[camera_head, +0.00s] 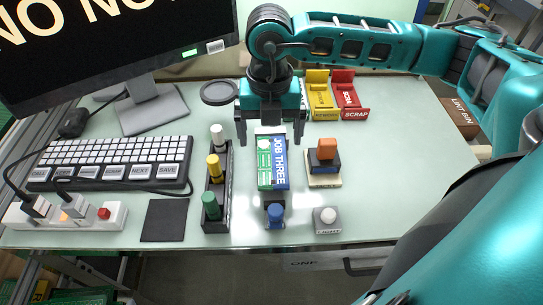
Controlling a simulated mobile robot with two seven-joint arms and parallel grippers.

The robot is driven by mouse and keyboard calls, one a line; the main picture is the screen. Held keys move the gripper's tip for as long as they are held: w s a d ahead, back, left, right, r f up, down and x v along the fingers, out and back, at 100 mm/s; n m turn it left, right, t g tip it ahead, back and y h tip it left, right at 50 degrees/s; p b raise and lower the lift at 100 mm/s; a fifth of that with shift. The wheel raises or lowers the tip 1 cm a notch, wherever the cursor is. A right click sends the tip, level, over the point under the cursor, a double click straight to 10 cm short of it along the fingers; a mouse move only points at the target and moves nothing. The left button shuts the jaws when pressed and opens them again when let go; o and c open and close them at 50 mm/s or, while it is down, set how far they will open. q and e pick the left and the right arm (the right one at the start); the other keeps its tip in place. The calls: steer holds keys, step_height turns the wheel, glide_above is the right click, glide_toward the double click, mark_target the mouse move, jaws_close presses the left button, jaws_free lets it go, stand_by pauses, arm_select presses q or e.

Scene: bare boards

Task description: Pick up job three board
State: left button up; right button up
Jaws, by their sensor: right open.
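A green board (264,170) with pale parts on it lies on a blue piece marked JOB THREE (281,165) near the middle of the table. My right gripper (270,137) is at the far end of the board, pointing down. Its two fingers are wide apart, one at each side of the board, with nothing seen between them gripped. The gripper body hides what lies just behind the board. I cannot tell how high the fingertips are above the table. My left gripper is not in view.
A dark rack (217,188) with white, yellow and green knobs stands left of the board. An orange-topped block (325,160) and a white-button box (327,220) are to the right. Yellow and red SCRAP trays (345,100) stand behind. A keyboard (110,162) and monitor (115,45) are left.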

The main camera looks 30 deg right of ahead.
mark_target(272, 160)
steer(key=f, duration=0.6)
steer(key=shift+d+f, duration=0.2)
steer(key=shift+d, duration=0.05)
steer(key=shift+c, duration=0.2)
steer(key=c, duration=1.1)
steer(key=shift+r, duration=0.15)
